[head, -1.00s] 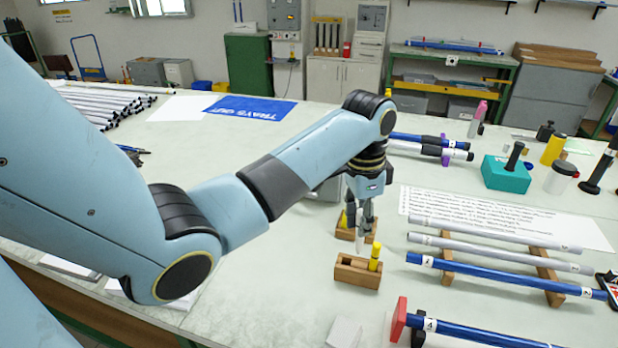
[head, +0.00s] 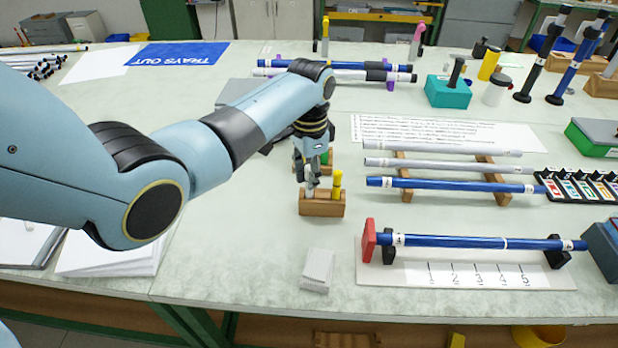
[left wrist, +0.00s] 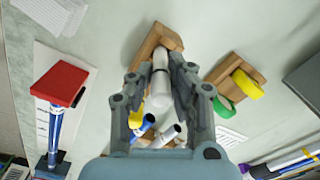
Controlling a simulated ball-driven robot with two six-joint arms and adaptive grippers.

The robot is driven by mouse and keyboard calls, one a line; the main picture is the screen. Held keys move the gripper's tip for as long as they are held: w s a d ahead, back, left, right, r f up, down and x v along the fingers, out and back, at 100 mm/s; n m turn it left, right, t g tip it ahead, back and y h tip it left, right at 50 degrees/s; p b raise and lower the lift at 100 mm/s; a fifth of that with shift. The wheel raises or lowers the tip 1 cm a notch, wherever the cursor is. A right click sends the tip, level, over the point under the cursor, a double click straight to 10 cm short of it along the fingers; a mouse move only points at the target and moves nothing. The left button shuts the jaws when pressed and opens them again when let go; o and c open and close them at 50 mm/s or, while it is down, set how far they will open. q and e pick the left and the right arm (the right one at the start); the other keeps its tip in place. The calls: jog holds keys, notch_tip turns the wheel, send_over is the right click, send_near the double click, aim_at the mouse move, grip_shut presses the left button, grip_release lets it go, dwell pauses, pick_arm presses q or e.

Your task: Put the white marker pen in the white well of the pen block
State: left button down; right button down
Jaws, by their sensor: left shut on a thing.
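My left gripper (head: 311,180) is shut on the white marker pen (head: 309,191), which points down at the left part of a wooden pen block (head: 322,208). A yellow pen (head: 337,185) stands upright at that block's right end. In the left wrist view the gripper (left wrist: 163,82) has the white pen (left wrist: 160,88) between its fingers, its far end over a wooden block (left wrist: 150,42). I cannot tell whether the pen's tip is inside a well; the well colours do not show. My right gripper is in neither view.
A second wooden block with yellow (left wrist: 247,85) and green pens lies beside the gripper in the left wrist view. A grey ribbed block (head: 317,270) sits in front. The table between is clear.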

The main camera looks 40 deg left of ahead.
pick_arm(q)
jog(key=shift+f, duration=0.45)
jog(key=shift+a, duration=0.1)
jog(key=shift+f, duration=0.15)
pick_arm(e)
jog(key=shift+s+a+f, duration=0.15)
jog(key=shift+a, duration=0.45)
pick_arm(q)
jog(key=c, duration=1.3)
grip_release()
jog(key=shift+o, duration=0.2)
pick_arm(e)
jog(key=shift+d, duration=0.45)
pick_arm(q)
jog(key=shift+r, duration=0.4)
notch_tip(320, 180, up, 12)
jog(key=shift+f, duration=0.25)
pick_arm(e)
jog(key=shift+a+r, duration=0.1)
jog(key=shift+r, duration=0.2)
pick_arm(q)
jog(key=shift+f, duration=0.1)
